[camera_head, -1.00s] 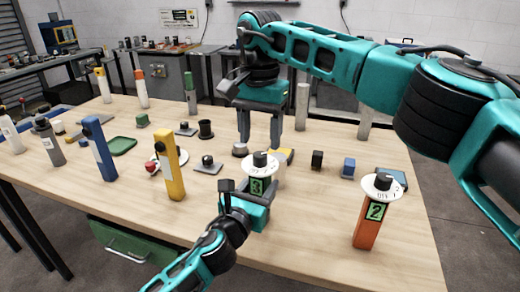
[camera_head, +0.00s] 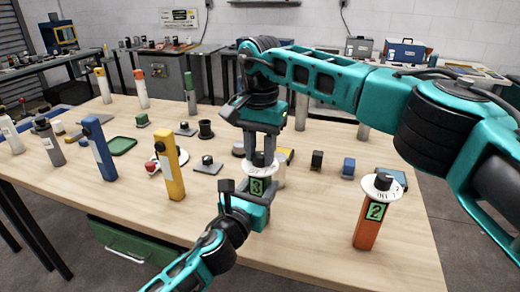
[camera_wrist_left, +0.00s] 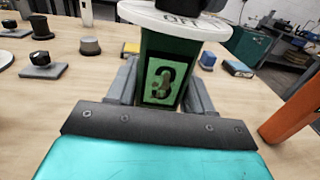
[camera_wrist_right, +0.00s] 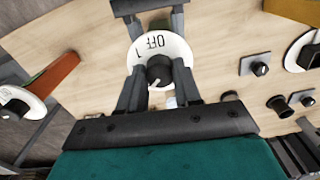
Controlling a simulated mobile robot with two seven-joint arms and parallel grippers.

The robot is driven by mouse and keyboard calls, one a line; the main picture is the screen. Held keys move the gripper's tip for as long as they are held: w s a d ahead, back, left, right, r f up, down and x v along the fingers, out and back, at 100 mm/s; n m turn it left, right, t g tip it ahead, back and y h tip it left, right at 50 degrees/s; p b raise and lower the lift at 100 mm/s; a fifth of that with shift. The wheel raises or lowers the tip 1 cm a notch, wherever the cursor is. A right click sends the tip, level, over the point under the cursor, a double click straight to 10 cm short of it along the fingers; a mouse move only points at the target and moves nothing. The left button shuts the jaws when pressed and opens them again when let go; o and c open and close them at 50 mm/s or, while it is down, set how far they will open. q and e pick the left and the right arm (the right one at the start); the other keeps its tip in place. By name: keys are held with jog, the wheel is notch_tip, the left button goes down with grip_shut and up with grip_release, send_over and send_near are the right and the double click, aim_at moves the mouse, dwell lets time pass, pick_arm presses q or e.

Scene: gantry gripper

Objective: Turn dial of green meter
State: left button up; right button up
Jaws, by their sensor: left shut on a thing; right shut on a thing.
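The green meter (camera_head: 257,188) is an upright green post with a "3" label and a white dial disc on top. It also shows in the left wrist view (camera_wrist_left: 164,58). My left gripper (camera_wrist_left: 163,88) is shut on the post from the near side, its fingers on both sides below the disc. In the right wrist view, the dial disc (camera_wrist_right: 144,45) reads "OFF" and carries a black knob (camera_wrist_right: 159,67). My right gripper (camera_wrist_right: 159,84) points down from above, with its fingers shut on either side of the knob. Its fingers partly hide the disc.
An orange meter (camera_head: 367,232) labelled "2" stands to the right. A yellow post (camera_head: 170,175) and a blue post (camera_head: 100,150) stand to the left. Small knobs and blocks lie around the middle. The near table front is mostly clear.

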jog(key=c, duration=0.4)
jog(key=shift+m, duration=0.3)
jog(key=m, duration=0.6)
jog(key=shift+m, duration=0.3)
jog(key=m, duration=1.2)
jog(key=shift+m, duration=0.3)
jog(key=m, duration=0.3)
jog(key=shift+m, duration=1.9)
